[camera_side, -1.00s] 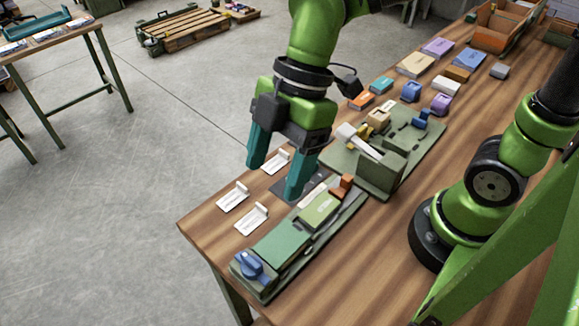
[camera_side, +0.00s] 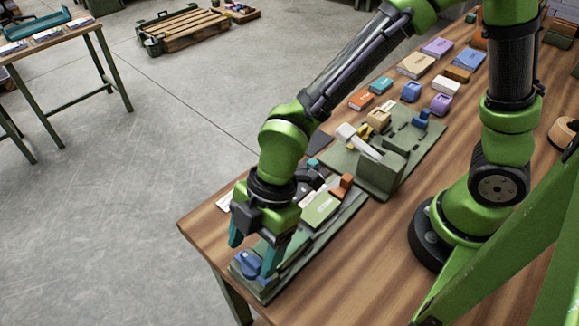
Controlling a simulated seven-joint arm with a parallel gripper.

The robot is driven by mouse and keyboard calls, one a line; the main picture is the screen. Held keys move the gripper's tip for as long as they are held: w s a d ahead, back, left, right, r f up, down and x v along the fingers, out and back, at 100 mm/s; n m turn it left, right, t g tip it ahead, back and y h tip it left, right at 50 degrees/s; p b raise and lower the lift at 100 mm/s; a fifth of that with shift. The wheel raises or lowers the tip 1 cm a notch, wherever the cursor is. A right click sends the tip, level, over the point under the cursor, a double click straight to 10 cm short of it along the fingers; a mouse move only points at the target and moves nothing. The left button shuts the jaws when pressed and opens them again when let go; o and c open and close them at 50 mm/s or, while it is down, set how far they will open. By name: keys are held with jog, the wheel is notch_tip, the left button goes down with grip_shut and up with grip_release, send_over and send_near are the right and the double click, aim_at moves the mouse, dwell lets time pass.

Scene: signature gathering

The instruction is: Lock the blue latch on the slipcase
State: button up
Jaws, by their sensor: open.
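The slipcase (camera_side: 286,278) is a long green case near the table's front left corner. The blue latch (camera_side: 249,264) sits at its near left end. My gripper (camera_side: 252,258) is open, pointing down, with its teal fingers on either side of the latch as seen here. I cannot tell whether either finger touches it. The fingers and the gripper body hide part of the latch and the middle of the case. A light green block (camera_side: 321,208) and an orange-brown latch (camera_side: 341,186) show at the case's far end.
A green fixture board (camera_side: 424,146) with blocks and a white-handled piece (camera_side: 357,140) stands behind the case. Several coloured boxes, such as a purple one (camera_side: 437,47), line the table's far side. The table's front edge is close to the latch. Bare wood (camera_side: 370,255) lies right of the case.

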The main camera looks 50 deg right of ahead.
jog(key=shift+a+f, duration=0.25)
jog(key=shift+f, duration=0.35)
jog(key=c, duration=1.1)
jog(key=shift+o, duration=0.2)
